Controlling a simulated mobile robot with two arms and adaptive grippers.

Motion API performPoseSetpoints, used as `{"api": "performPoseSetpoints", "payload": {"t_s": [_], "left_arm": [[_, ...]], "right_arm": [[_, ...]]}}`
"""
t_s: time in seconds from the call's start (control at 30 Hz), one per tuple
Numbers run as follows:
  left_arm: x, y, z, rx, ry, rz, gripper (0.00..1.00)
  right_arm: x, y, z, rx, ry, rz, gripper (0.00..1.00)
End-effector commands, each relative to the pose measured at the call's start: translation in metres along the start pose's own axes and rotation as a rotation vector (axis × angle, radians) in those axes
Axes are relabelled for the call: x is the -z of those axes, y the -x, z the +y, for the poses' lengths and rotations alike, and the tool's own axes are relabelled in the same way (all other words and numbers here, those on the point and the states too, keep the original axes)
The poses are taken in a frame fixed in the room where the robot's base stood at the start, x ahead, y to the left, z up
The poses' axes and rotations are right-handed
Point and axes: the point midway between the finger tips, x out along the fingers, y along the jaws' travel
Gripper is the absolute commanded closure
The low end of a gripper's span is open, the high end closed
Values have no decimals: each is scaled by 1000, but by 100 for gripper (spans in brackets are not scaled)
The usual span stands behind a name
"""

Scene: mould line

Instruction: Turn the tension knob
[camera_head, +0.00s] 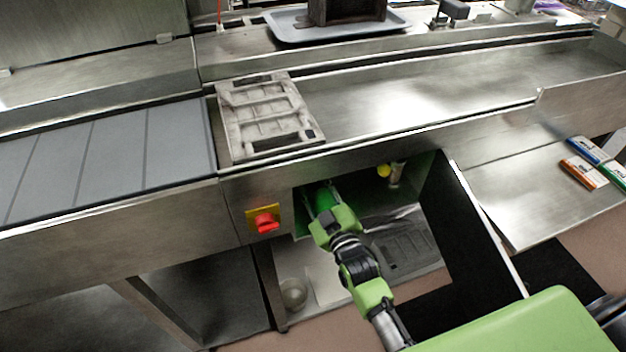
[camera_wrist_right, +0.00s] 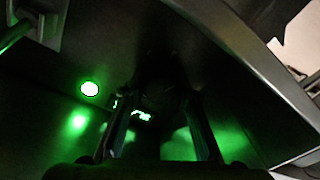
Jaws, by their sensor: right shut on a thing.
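My right gripper (camera_head: 322,200) reaches into an open, green-lit compartment (camera_head: 415,180) under the line's front edge. In the right wrist view, my right gripper (camera_wrist_right: 160,120) has its two fingers on either side of a dark thing, the tension knob (camera_wrist_right: 162,85) as far as I can tell. It is shut on it. The knob's outline and any marking are lost in shadow, and in the head view the knob is hidden by my gripper and the compartment's upper edge. My left gripper is not in view.
A red switch on a yellow plate (camera_head: 264,220) sits left of the opening. A yellow knob-like part (camera_head: 383,170) is at its upper right. A black open door panel (camera_head: 470,235) stands close right of my arm. A grey mould plate (camera_head: 266,115) lies on the line above.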

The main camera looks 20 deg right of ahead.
Motion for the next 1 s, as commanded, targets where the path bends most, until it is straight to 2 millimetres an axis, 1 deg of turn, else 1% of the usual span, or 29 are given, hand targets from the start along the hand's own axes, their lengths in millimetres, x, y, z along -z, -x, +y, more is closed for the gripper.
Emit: {"api": "performPoseSetpoints", "payload": {"t_s": [0.2, 0.5, 0.73, 1.0], "left_arm": [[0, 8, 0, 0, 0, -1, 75], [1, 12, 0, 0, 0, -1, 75], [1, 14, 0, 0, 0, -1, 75], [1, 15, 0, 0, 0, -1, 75]], "right_arm": [[0, 0, 0, -6, -204, 3, 93], [0, 0, -1, -15, -428, 9, 93], [0, 0, -1, -20, -531, 13, 93], [0, 0, -1, -22, -577, 15, 93]]}}
